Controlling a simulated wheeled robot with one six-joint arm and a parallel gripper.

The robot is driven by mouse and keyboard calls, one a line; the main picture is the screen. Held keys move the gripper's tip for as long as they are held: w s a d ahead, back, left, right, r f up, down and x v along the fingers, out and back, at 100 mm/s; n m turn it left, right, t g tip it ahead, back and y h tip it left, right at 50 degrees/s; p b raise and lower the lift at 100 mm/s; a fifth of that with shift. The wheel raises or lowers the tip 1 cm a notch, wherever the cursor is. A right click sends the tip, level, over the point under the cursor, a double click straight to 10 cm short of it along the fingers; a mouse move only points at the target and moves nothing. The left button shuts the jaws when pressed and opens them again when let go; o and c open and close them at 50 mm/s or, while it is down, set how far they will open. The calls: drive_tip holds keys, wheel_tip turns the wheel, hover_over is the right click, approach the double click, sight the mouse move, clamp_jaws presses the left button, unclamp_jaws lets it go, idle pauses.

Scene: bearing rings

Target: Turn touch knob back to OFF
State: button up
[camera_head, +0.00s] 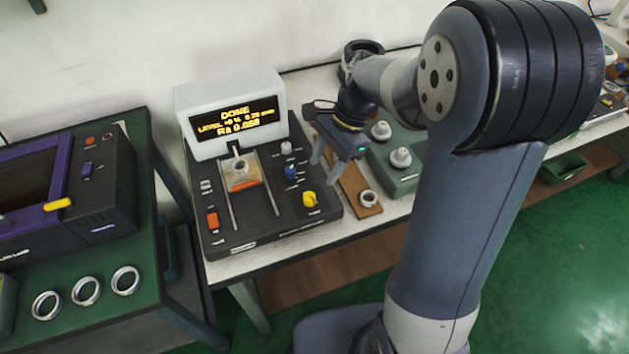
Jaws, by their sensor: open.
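A black measuring unit (270,222) stands on the white bench, with a lit display (236,117) that reads "DONE", a level line and an "Ra" value. Its panel carries a yellow knob (309,201), a blue knob (291,172) and a pale knob (286,148). The small labels are too blurred to tell which is the touch knob or how it is set. A metal ring (240,167) sits on the slide below the display. My gripper (329,166) is open and empty, pointing down near the unit's right edge, right of the blue knob.
An orange switch (212,221) is at the panel's left. A wooden strip (352,184) with a ring (369,198) and a green block (390,170) with pale pegs lie to the right. Several rings lie on the green table (100,318) at left. My arm hides part of the bench.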

sight(311, 195)
drive_tip(key=x, duration=0.8)
drive_tip(key=shift+f, duration=0.35)
drive_tip(key=shift+c, duration=0.5)
drive_tip(key=c, duration=0.9)
